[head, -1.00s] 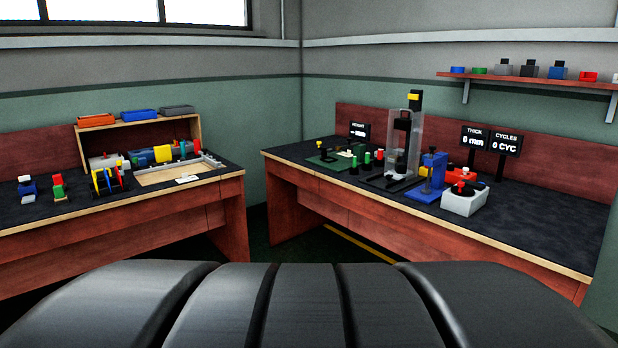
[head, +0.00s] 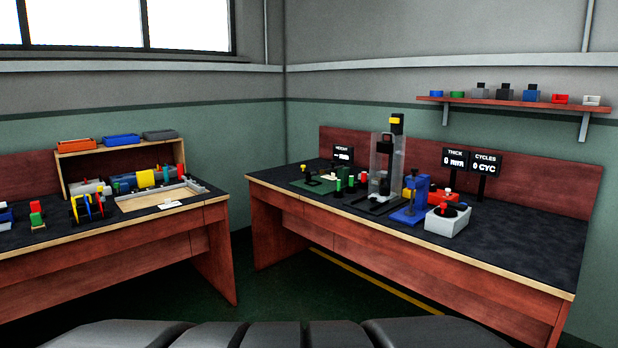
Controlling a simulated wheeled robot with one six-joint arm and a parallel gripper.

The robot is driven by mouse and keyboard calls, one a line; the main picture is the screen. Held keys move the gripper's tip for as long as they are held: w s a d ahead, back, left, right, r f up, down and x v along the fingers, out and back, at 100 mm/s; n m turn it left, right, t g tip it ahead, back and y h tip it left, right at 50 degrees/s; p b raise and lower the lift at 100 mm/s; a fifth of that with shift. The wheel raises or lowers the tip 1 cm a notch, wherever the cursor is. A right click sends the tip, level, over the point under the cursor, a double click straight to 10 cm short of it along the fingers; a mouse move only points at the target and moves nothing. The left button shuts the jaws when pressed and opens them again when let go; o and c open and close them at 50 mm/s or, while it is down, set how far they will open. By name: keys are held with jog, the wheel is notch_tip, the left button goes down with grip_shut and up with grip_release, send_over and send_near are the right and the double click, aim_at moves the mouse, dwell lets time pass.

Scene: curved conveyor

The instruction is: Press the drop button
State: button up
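A tall clear tower (head: 377,160) with a black post and a yellow-marked top stands on the right bench. Small green and red knobs (head: 350,183) stand just left of it. A blue device (head: 419,192) with a red knob (head: 447,190) beside it stands to its right. In front is a light grey box (head: 446,224) with a black disc and a red piece on top. I cannot tell which of these small parts is the drop button. My gripper is not in view.
The right bench (head: 530,240) is bare on its right side. Displays (head: 470,162) reading thick and cycles stand behind the devices. The left bench (head: 150,230) holds coloured parts and a shallow tray (head: 160,199). Open floor (head: 290,285) lies between the benches.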

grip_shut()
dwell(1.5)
